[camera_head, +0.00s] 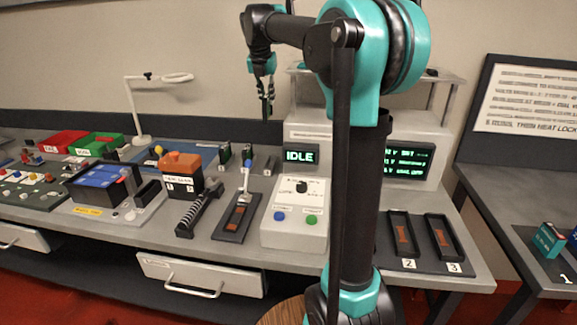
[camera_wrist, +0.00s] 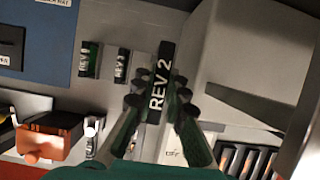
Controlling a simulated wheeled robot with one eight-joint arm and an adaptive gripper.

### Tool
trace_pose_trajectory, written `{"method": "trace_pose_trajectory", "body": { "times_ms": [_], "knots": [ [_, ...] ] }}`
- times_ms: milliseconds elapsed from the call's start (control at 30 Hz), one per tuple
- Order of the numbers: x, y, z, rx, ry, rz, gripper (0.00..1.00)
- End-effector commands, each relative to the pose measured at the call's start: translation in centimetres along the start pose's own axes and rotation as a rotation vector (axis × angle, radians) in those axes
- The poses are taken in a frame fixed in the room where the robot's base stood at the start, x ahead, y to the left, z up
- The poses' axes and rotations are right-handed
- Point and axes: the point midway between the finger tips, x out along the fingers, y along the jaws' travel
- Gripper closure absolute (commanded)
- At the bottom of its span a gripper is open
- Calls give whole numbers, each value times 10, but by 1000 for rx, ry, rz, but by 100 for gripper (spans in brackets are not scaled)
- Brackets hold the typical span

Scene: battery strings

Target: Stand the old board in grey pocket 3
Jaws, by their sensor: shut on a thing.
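My gripper (camera_head: 265,88) hangs in the air above the back of the bench, left of the grey cabinet. It is shut on a thin dark board (camera_wrist: 161,88) with white REV 2 lettering. The board points downward below the fingers in the head view (camera_head: 267,106), clear of the bench top. Two similar boards, one left (camera_wrist: 91,59) and one right (camera_wrist: 122,65), stand upright at the back of the bench. A small grey holder (camera_head: 269,167) shows right of them in the head view. I cannot read a pocket number there.
The grey cabinet with the IDLE display (camera_head: 299,156) stands close right of the board. An orange-topped box (camera_head: 181,170) is left of the standing boards. Black trays marked 2 (camera_head: 402,240) and 3 (camera_head: 444,244) lie at the bench's right. A lamp (camera_head: 143,110) stands at the back left.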

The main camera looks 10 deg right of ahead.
Motion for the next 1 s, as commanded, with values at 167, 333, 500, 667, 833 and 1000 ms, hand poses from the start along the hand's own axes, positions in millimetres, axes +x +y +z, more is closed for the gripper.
{"method": "trace_pose_trajectory", "body": {
  "times_ms": [167, 333, 500, 667, 833, 1000],
  "knots": [
    [25, 0, -10, -4, -1, 1, 100],
    [64, 0, -26, -3, -1, 1, 100],
    [102, 0, -42, -3, -1, 1, 100],
    [132, 0, -54, -3, -1, 1, 100],
    [148, 0, -60, -3, -1, 1, 100],
    [158, 0, -64, -3, -1, 1, 100]
  ]
}}
